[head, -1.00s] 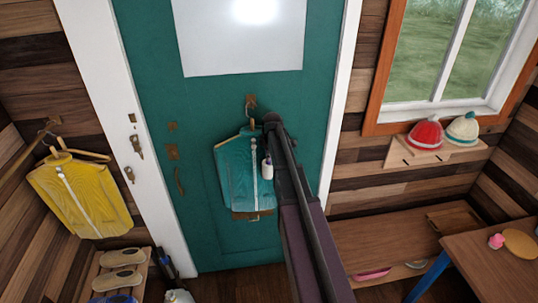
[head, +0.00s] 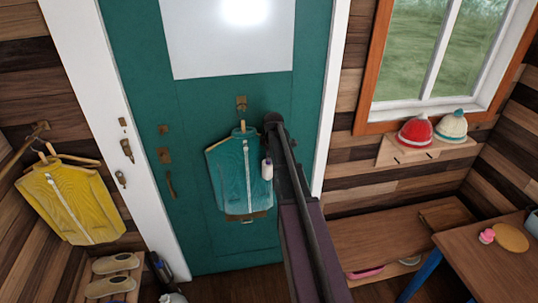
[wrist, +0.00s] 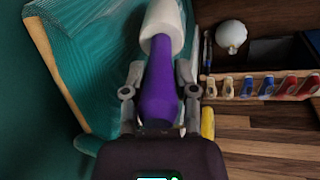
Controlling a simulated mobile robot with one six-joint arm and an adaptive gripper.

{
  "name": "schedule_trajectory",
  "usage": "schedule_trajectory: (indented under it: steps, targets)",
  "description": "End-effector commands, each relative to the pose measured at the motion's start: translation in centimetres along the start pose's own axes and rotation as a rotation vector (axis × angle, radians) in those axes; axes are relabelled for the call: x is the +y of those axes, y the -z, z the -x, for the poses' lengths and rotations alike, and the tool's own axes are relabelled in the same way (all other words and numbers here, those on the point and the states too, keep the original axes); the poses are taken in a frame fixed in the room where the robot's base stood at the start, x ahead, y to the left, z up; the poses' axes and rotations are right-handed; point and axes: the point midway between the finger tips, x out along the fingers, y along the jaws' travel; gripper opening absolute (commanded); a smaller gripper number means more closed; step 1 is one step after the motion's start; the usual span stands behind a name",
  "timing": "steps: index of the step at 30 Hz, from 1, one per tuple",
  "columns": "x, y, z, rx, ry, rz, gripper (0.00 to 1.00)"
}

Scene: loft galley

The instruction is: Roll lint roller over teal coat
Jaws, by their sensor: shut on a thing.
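The teal coat (head: 228,180) hangs on a hanger from a hook on the teal door, with a pale zip down its front. The lint roller has a white head (head: 267,169), which shows at the coat's right edge. In the wrist view, my gripper (wrist: 160,92) is shut on the roller's purple handle (wrist: 160,82), with the white head (wrist: 163,27) pointing away from me. The coat (wrist: 110,50) lies behind and to the left of the roller there. I cannot tell whether the head touches the cloth. My arm hides the gripper in the head view.
A yellow coat (head: 68,205) hangs on the left wall. A shoe rack (head: 128,292) stands below it. A shelf with a red hat (head: 415,132) and a cream hat (head: 451,126) is under the window. A bench (head: 385,238) and a table (head: 485,262) stand at right.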

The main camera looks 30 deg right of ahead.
Motion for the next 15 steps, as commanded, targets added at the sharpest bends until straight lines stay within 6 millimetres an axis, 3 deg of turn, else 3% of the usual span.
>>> schedule_trajectory:
  steps: [15]
  targets:
    - [0.8, -2.5, 0.1, -0.001, -0.002, -0.001, 0.00]
